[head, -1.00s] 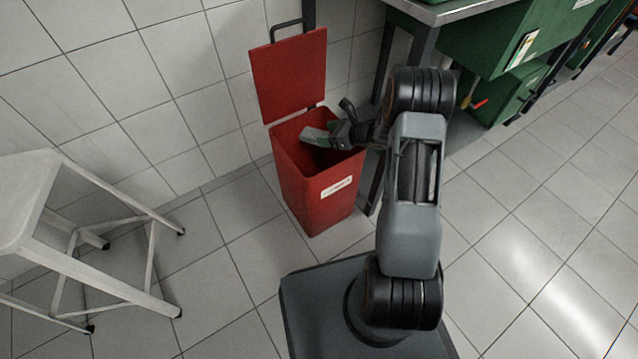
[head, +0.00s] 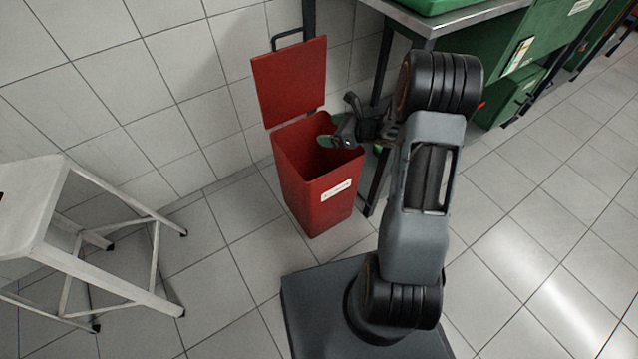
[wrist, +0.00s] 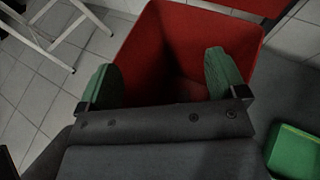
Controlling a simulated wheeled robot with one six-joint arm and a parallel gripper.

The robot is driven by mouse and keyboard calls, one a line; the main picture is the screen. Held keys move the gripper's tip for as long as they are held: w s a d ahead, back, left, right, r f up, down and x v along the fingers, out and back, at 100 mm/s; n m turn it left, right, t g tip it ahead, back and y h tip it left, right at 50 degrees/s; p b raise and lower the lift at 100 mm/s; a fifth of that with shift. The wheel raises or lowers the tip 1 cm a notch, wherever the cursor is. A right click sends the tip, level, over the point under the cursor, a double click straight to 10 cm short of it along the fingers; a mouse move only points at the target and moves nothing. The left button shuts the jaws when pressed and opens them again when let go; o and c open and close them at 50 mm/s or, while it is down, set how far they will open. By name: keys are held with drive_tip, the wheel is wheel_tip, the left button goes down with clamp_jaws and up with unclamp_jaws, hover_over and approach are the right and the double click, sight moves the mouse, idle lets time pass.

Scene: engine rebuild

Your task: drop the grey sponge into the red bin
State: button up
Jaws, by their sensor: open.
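The red bin (head: 306,196) stands against the tiled wall with its lid (head: 290,82) raised. My gripper (head: 334,140) is over the bin's opening. In the wrist view my gripper (wrist: 163,80) has its two green-padded fingers wide apart, with nothing between them. The red bin (wrist: 215,30) opens below and beyond the fingers, and its inside is dark. The grey sponge is not visible in either current view. The bin's floor is hidden, so I cannot see whether the sponge lies there.
A white stool (head: 75,255) stands at the left, apart from the bin. A metal-topped bench (head: 440,14) with green cabinets is at the right behind my arm. A green object (wrist: 295,150) shows at the right in the wrist view. Tiled floor is clear at the right.

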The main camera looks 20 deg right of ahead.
drive_tip(key=s+r+p, duration=0.2)
drive_tip(key=s+r, duration=0.3)
drive_tip(key=s, duration=0.5)
drive_tip(key=shift+a+r, duration=0.15)
drive_tip(key=shift+a, duration=0.15)
